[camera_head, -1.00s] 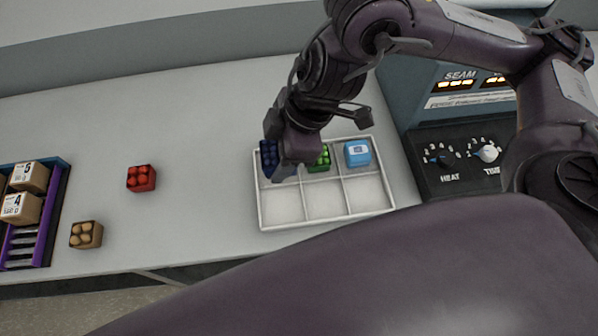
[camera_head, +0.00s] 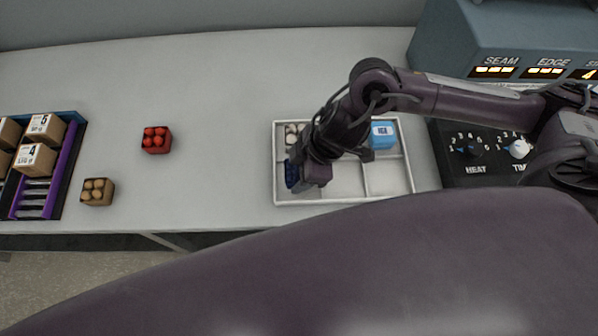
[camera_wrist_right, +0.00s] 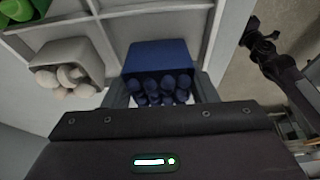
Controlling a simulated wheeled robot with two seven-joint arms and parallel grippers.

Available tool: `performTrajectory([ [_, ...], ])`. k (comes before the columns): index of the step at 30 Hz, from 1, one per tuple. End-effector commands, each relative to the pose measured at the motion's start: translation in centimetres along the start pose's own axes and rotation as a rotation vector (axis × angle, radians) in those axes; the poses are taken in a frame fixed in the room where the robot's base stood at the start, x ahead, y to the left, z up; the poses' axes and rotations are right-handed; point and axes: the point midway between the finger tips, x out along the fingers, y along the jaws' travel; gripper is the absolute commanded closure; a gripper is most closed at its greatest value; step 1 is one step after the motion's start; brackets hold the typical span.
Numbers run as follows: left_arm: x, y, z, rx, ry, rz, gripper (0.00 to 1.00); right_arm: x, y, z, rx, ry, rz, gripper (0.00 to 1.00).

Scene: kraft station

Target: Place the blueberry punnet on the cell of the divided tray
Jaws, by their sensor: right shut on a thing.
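The blueberry punnet (camera_head: 291,175) is dark blue and shows at the near left cell of the white divided tray (camera_head: 345,202). In the right wrist view the punnet (camera_wrist_right: 160,57) sits between the fingers of my right gripper (camera_head: 305,186), with dark blue berries facing the camera. My right gripper is shut on it. The wrist and fingers cover much of the punnet in the head view, and I cannot tell whether its base touches the cell floor.
In the tray's far row are a punnet of white mushrooms (camera_wrist_right: 67,62), a green item (camera_wrist_right: 22,9) and a blue box (camera_head: 383,135). The near middle and right cells look empty. Red (camera_head: 156,140) and tan (camera_head: 97,191) punnets stand left of the tray. A sealing machine stands right.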

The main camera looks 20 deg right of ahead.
Motion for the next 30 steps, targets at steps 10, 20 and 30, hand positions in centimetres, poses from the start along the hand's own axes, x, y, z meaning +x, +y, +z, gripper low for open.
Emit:
performTrajectory([
  [10,0.1,-0.5,0.1,-0.002,-0.001,-0.007,0.39,1.5,0.0,0.6,-0.001,0.0,0.001,0.71],
  [20,0.2,-0.7,0.1,-0.003,-0.002,-0.009,0.39,1.8,0.0,0.7,0.0,0.0,0.001,0.39],
  [30,0.1,-0.7,0.1,-0.003,-0.002,-0.009,0.39,0.9,0.0,0.6,-0.001,0.001,0.002,0.39],
])
